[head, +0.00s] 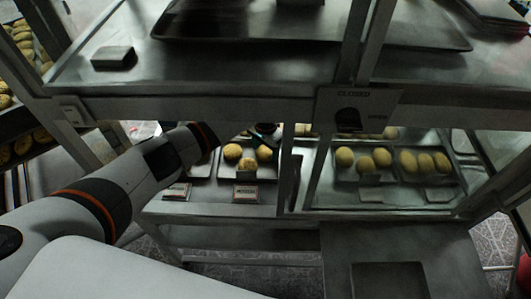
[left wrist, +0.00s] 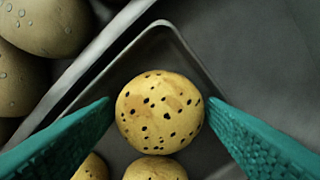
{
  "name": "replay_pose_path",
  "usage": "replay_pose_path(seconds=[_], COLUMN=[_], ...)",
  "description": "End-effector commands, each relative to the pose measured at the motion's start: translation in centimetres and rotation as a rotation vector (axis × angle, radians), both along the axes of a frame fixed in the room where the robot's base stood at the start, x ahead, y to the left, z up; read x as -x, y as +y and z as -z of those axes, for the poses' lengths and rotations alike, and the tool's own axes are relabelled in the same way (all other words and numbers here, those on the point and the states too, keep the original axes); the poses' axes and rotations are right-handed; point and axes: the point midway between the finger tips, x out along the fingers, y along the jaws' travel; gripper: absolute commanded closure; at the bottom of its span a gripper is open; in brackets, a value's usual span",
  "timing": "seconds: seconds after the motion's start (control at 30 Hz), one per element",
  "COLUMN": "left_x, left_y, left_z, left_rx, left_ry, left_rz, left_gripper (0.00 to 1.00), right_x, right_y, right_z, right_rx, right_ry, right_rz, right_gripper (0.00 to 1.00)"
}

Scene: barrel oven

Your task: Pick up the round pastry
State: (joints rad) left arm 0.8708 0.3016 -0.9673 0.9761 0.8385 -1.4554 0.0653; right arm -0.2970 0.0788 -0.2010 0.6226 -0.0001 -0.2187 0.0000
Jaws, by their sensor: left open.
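In the left wrist view a round yellow pastry (left wrist: 159,112) with dark specks lies in a corner of a dark metal tray (left wrist: 186,52). My left gripper (left wrist: 160,108) is open. Its two teal fingers stand on either side of this pastry, with a gap on the left and the right fingertip close to its edge. In the head view my left arm reaches into the lower shelf, and the left gripper (head: 250,134) is mostly hidden behind the frame and arm. Round pastries (head: 232,151) sit on a tray there. My right gripper is not in view.
Two more speckled pastries (left wrist: 156,169) touch or nearly touch the bottom of the view. Larger pale pastries (left wrist: 38,22) lie in a neighbouring tray at upper left. In the head view, shelf posts (head: 287,165) and the upper shelf edge (head: 200,108) frame the opening.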

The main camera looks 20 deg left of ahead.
Motion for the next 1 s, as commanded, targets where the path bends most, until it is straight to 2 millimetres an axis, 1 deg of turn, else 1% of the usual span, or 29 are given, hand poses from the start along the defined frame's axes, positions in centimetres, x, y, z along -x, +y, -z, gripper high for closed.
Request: replay_pose_path(seconds=[0.07,0.1,0.3,0.57,0.67,0.77,1.0], left_x=[0.0,0.0,0.0,0.0,-0.1,-0.1,-0.1], left_y=[0.0,0.0,0.0,0.0,0.0,0.0,0.0], left_z=[0.0,0.0,-0.1,-0.1,-0.6,-2.0,-6.9], left_rx=[0.000,0.000,0.000,0.000,0.001,0.000,0.001], left_ry=[0.000,0.000,0.000,0.000,-0.002,-0.003,-0.004], left_rz=[0.000,0.000,0.000,0.000,0.000,0.000,0.000], left_gripper=[0.35,0.36,0.68,0.69,0.69,0.69,0.69], right_x=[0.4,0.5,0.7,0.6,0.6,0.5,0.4], right_y=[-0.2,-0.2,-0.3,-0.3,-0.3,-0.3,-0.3], right_z=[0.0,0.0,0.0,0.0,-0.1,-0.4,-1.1], right_rx=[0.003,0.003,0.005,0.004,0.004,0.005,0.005], right_ry=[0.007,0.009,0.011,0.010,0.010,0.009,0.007], right_rz=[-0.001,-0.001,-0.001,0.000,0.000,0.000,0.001], right_gripper=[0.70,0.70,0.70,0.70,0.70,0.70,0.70])
